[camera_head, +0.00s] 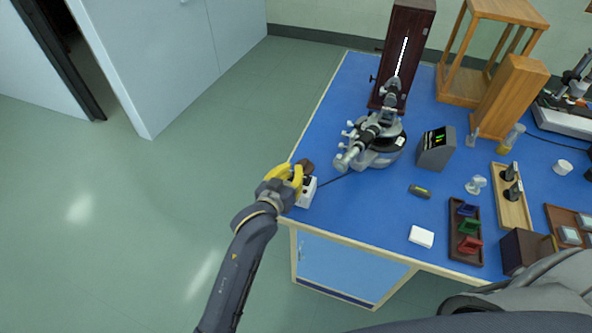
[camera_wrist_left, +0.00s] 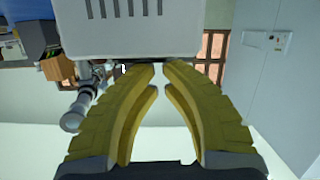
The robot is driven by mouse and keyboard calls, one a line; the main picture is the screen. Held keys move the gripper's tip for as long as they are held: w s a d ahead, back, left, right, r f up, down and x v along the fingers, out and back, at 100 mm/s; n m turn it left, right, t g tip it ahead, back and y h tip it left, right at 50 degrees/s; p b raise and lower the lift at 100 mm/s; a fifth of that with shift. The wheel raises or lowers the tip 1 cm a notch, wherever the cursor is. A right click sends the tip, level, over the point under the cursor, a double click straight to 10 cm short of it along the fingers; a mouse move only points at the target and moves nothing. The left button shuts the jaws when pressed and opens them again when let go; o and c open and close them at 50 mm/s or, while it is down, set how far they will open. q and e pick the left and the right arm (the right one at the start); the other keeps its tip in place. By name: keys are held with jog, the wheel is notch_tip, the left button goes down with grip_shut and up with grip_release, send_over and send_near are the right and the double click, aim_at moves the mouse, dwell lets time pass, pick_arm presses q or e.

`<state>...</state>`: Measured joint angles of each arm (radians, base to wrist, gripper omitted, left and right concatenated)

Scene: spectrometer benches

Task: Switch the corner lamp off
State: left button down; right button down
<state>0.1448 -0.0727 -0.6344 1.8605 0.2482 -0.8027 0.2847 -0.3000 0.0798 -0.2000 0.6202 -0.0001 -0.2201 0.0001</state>
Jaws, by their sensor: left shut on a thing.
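A small white box (camera_head: 307,191) stands at the left corner of the blue table. It may belong to the corner lamp; I cannot tell. In the left wrist view the pale box with dark slots (camera_wrist_left: 130,30) fills the top, just beyond the fingertips. My left gripper (camera_head: 297,175) has its yellow fingers at this box. The fingertips (camera_wrist_left: 161,68) are nearly together, closed on a small part at the box's edge, mostly hidden. A tall dark cabinet (camera_head: 391,60) with a bright lit slit stands at the back. My right gripper is out of view.
A dark display unit (camera_head: 436,150), a white block (camera_head: 421,237) and colored pieces in a rack (camera_head: 468,252) lie further right. The floor at left is clear.

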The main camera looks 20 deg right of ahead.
pick_arm(q)
jog(key=shift+a+f, duration=0.15)
jog(key=shift+f, duration=0.45)
dwell(0.3)
notch_tip(320, 180, up, 5)
jog(key=shift+s+a+r, duration=0.1)
jog(key=shift+s, duration=0.05)
jog(key=v, duration=0.9)
jog(key=shift+s, duration=0.25)
jog(key=shift+r, duration=0.1)
